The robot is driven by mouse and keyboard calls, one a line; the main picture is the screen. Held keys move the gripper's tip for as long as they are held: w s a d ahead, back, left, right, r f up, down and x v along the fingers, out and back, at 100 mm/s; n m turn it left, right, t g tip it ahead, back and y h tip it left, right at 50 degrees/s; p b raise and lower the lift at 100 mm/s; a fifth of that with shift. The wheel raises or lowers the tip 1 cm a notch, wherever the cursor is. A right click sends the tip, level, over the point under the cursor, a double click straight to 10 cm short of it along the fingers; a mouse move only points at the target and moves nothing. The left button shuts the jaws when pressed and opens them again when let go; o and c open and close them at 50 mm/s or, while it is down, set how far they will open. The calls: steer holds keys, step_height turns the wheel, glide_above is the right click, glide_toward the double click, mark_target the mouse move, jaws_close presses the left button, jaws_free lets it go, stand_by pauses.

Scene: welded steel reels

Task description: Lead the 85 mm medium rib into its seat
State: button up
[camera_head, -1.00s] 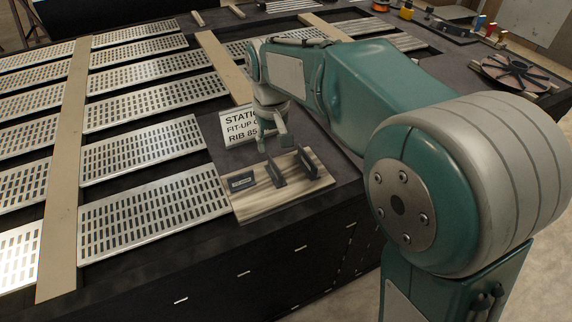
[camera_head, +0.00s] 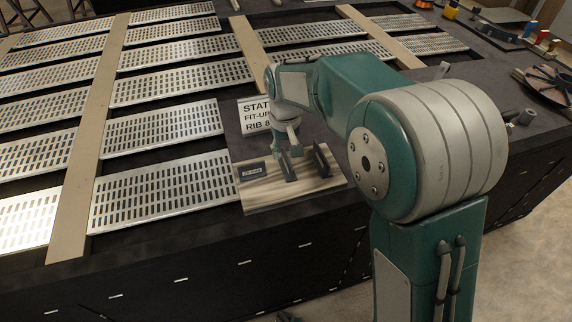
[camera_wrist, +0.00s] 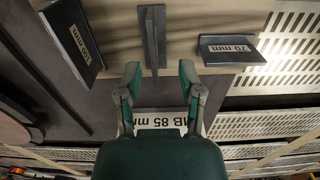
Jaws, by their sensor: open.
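A wooden board (camera_head: 262,195) carries three dark ribs. The middle rib (camera_wrist: 153,40) has no readable label in the wrist view and is seen nearly edge-on; it also shows in the head view (camera_head: 287,168). The rib marked 70 mm (camera_wrist: 230,48) is to its right in the wrist view, and a larger rib (camera_wrist: 72,38) with a partly legible label is to its left. My gripper (camera_wrist: 160,84) is open, its fingers either side of the middle rib's near end, with no contact visible. In the head view it is low over the board (camera_head: 289,150). No seat is identifiable.
A station sign (camera_head: 254,116) stands behind the board; its RIB 85 mm text (camera_wrist: 165,121) shows beneath my gripper. Slotted metal plates (camera_head: 160,190) and wooden strips (camera_head: 76,200) cover the bench to the left. A reel (camera_head: 550,84) lies at the far right.

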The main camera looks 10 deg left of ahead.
mark_target(287, 158)
steer(key=f, duration=0.2)
steer(key=w+f, duration=0.1)
steer(key=f, duration=0.1)
steer(key=shift+d, duration=0.4)
steer(key=shift+a+f, duration=0.1)
steer(key=shift+f, duration=0.2)
steer(key=shift+a+f, duration=0.15)
steer(key=shift+a, duration=0.1)
steer(key=shift+d, duration=0.15)
jaws_close()
